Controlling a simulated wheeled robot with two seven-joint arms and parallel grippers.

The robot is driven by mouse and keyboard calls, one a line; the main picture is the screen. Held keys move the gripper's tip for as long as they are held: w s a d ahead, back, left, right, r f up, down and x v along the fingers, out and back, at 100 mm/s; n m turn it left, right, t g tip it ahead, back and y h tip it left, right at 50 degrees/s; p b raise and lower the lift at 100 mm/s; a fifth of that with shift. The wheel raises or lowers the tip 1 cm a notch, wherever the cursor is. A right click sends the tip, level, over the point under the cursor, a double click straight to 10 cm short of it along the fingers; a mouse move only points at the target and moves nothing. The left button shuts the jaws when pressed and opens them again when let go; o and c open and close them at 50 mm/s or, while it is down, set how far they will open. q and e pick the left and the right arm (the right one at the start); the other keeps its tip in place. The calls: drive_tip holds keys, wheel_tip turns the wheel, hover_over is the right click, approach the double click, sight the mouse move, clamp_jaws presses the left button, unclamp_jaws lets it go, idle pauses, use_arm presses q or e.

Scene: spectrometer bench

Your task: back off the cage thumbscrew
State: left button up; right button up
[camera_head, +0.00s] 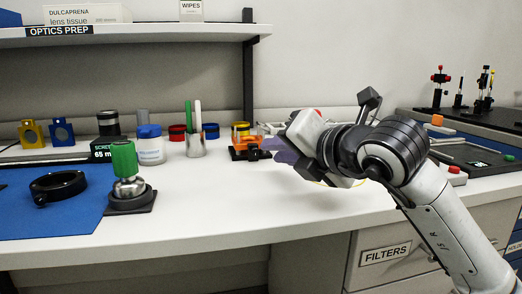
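My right gripper (318,142) is over the right half of the white bench, at the end of the arm that comes in from the lower right. It is turned so that I cannot tell its finger gap or whether it holds anything. An orange mount (246,142) with black parts stands on the bench just left of it, apart from the gripper's dark parts. I cannot pick out the cage thumbscrew for certain; the gripper and wrist hide part of the bench behind them. My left gripper is out of view.
A green-topped device (124,160) stands on a dark base near a blue mat (50,217) with a black ring (58,186). A white jar (150,146) and a pen cup (195,143) stand behind. Posts with knobs (439,88) stand back right. The front middle bench is clear.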

sight(257, 151)
drive_tip(key=x, duration=0.7)
clamp_jaws()
